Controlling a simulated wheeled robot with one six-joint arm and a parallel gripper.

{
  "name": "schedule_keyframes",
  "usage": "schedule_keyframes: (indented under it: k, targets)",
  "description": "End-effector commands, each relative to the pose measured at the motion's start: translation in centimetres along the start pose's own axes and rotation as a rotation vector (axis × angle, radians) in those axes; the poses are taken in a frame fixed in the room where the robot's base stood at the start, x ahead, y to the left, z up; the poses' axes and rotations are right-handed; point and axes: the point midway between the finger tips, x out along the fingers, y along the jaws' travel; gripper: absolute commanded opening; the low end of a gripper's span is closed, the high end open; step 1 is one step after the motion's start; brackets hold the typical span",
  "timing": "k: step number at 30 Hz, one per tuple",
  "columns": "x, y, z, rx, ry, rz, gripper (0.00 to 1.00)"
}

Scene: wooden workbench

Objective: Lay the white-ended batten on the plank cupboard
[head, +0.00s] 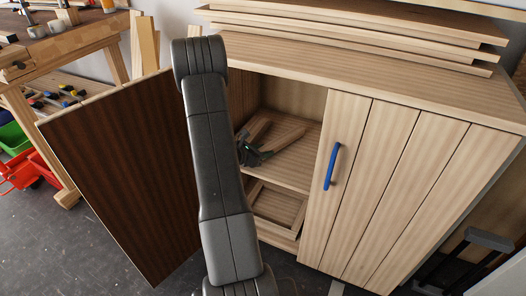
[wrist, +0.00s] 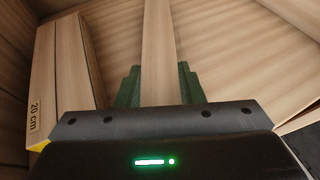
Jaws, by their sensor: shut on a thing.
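The plank cupboard (head: 395,175) stands in the head view with its right door shut and its dark-faced left door (head: 125,170) swung open. My gripper (head: 255,153) is inside the open left side, at shelf height, partly hidden by my arm. In the wrist view my gripper (wrist: 158,72) has its green fingers on both sides of a pale wooden batten (wrist: 159,40), which runs away from me between them. No white end shows on it, so I cannot tell if it is the white-ended one. A short piece of wood also shows at the gripper in the head view (head: 258,128).
Several boards (head: 370,28) lie stacked on the cupboard top; the front strip of the top is bare. A blue handle (head: 333,166) sticks out from the right door. In the wrist view, wood labelled "20 cm" (wrist: 36,115) stands at the left. A wooden workbench (head: 60,45) is at the far left.

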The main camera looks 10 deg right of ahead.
Motion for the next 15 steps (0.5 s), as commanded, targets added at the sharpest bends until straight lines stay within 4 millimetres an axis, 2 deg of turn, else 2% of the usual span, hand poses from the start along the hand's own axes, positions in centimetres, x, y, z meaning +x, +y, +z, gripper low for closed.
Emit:
schedule_keyframes:
  k: [15]
  targets:
    - [0.34,0.0,-0.8,0.0,0.0,0.0,0.05]
